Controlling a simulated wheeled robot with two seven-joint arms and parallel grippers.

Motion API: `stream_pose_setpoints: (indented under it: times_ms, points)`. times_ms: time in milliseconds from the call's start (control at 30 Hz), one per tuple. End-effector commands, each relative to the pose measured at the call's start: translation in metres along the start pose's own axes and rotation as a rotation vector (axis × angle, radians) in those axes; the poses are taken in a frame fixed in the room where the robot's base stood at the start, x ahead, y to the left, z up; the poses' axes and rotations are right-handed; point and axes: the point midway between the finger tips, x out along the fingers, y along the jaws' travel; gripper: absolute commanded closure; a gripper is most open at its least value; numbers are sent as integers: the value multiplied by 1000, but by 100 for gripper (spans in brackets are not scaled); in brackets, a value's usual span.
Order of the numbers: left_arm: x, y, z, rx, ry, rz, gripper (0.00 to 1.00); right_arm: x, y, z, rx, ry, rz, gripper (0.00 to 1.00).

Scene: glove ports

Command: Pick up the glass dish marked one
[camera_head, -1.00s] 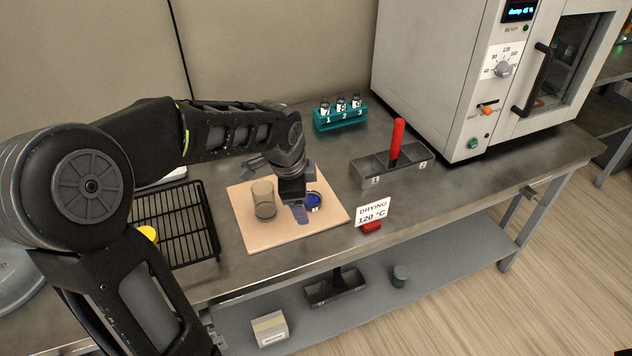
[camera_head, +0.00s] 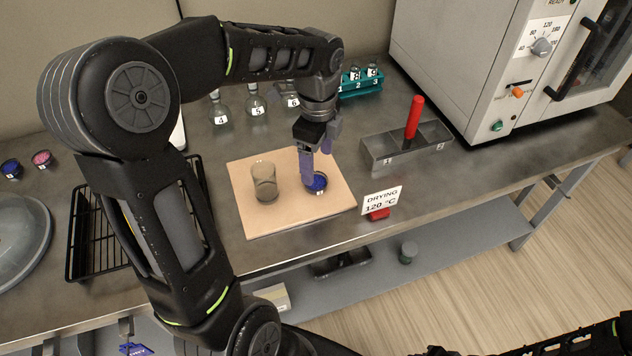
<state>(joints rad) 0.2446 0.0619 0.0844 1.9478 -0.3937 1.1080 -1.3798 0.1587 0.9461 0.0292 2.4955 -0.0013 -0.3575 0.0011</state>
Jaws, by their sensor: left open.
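A small round dish with dark blue contents (camera_head: 319,183) sits on the right part of a tan board (camera_head: 245,210). It has a small white label at its front, too small to read surely. My left gripper (camera_head: 317,164) points down over the dish, open, with one blue-violet finger at the dish's left edge and the other behind it. Part of the dish is hidden by the finger; I cannot tell whether they touch. My right gripper is not in view.
A glass beaker (camera_head: 264,182) stands on the board left of the dish. Flasks (camera_head: 256,102) and a teal vial rack (camera_head: 360,86) stand behind. A grey divided tray (camera_head: 405,147) and a drying sign (camera_head: 381,200) are to the right. Two other small dishes (camera_head: 42,158) lie far left.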

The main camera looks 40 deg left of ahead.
Motion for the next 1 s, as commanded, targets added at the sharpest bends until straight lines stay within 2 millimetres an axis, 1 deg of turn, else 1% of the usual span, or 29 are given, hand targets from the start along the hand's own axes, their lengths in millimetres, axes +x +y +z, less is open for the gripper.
stream_pose_setpoints:
  times_ms: [367,467,700,800,1000]
  points:
    - [5,0,1,-1,0,0,26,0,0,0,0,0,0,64]
    - [15,2,1,-1,-1,2,26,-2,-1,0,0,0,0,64]
    - [49,3,2,0,0,1,26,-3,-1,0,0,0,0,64]
    - [55,3,2,0,0,-1,26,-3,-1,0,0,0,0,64]
    - [55,2,2,-1,0,-2,26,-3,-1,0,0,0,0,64]
